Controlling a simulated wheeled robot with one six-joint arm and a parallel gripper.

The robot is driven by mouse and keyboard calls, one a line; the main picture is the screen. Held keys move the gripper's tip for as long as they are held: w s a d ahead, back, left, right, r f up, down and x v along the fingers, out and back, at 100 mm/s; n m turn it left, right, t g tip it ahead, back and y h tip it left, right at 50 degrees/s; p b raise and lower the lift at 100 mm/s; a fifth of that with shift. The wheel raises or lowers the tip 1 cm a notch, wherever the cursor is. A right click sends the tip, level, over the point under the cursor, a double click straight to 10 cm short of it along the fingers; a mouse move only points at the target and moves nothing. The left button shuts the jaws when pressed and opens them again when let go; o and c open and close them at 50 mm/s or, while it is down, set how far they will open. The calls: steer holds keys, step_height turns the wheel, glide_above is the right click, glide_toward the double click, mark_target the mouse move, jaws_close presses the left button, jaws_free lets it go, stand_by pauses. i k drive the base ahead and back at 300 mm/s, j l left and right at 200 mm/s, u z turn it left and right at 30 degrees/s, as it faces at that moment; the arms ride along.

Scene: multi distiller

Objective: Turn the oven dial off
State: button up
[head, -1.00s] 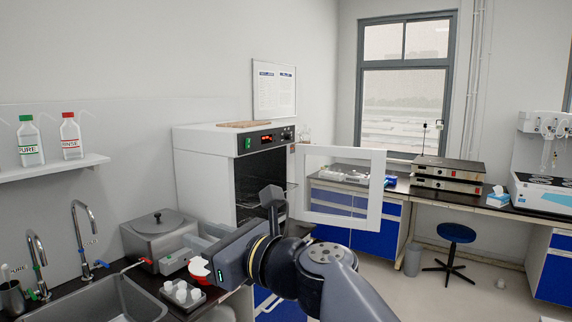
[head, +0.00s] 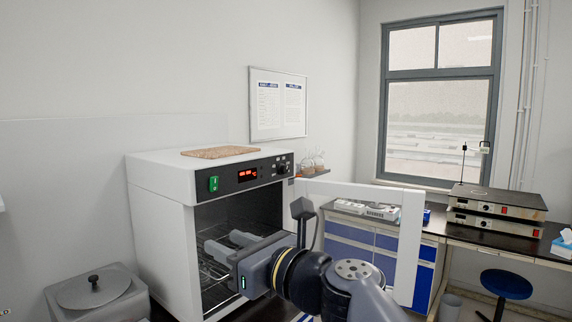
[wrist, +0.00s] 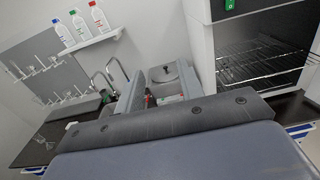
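The oven (head: 165,200) is a white box with a dark control panel along its top front. The oven dial (head: 282,167) is a dark knob near the panel's right end. A red display (head: 247,174) is lit left of it, and a green switch (head: 213,184) sits at the panel's left end. My gripper (head: 220,243) is open and empty, in front of the oven's open cavity and below the panel. Its fingers point left, apart from the dial. In the wrist view, the gripper fingers (wrist: 155,88) stand apart with a gap between them; the dial does not show there.
The oven door (head: 408,245) stands open to the right, with my arm in front of it. Wire racks (wrist: 258,62) show inside the oven. A cork board (head: 220,152) lies on top. A lidded metal bath (head: 97,290) is at lower left. A bench with hot plates (head: 495,205) stands at right.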

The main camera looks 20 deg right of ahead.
mark_target(281, 168)
steer(key=i+l, duration=1.5)
steer(key=l, duration=0.15)
